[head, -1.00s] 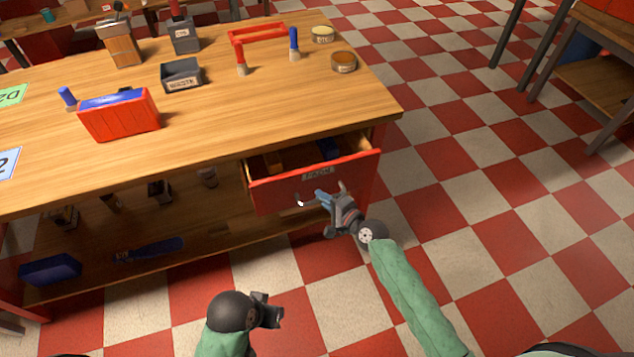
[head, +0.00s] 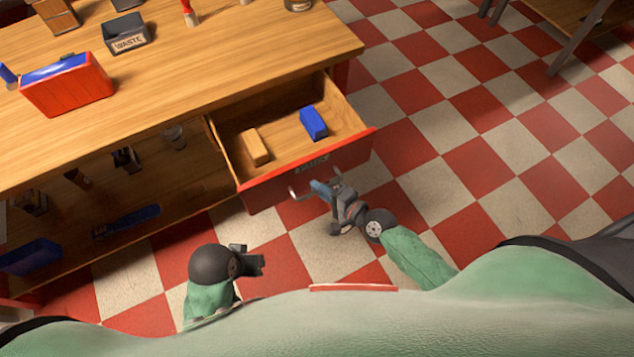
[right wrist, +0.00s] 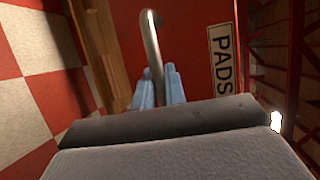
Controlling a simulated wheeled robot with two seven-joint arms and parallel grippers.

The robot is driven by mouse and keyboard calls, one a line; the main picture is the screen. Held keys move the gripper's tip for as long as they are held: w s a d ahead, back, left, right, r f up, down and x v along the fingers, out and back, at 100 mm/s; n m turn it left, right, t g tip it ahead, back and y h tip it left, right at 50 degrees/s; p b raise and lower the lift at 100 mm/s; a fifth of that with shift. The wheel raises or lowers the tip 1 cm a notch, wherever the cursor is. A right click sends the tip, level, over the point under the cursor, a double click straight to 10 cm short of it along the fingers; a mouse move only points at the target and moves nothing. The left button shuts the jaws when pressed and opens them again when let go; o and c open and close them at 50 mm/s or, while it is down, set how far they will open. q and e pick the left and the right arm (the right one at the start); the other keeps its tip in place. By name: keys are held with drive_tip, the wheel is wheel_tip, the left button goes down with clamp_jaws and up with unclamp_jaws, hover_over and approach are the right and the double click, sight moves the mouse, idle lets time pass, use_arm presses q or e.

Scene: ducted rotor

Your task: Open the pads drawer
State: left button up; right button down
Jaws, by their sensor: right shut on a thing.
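The pads drawer (head: 278,180) has a red front and wooden sides and stands well out from the workbench. Inside it lie a blue block (head: 313,123) and a tan block (head: 255,147), apart from each other. My right gripper (head: 322,190) is at the drawer front, shut on the metal handle (right wrist: 153,45). In the right wrist view its blue fingertips (right wrist: 170,88) close around the bar, beside the PADS label (right wrist: 223,60). My left gripper (head: 258,262) is empty in front of the bench, left of the drawer; its jaw gap is hard to make out.
On the bench top (head: 200,70) are a red and blue box (head: 66,88) and a grey WASTE bin (head: 127,35). A lower shelf (head: 150,190) holds several items. The checkered floor (head: 480,150) right of the drawer is clear.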

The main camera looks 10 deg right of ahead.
use_arm(q)
drive_tip(key=shift+d+r, duration=0.15)
drive_tip(key=shift+r, duration=0.05)
use_arm(e)
drive_tip(key=c, duration=1.5)
unclamp_jaws()
use_arm(q)
drive_tip(key=shift+w+d+r, duration=0.1)
drive_tip(key=shift+d+r, duration=0.05)
drive_tip(key=shift+d, duration=0.05)
use_arm(e)
drive_tip(key=shift+o, duration=0.2)
use_arm(q)
drive_tip(key=shift+a, duration=0.1)
use_arm(e)
drive_tip(key=shift+d, duration=0.1)
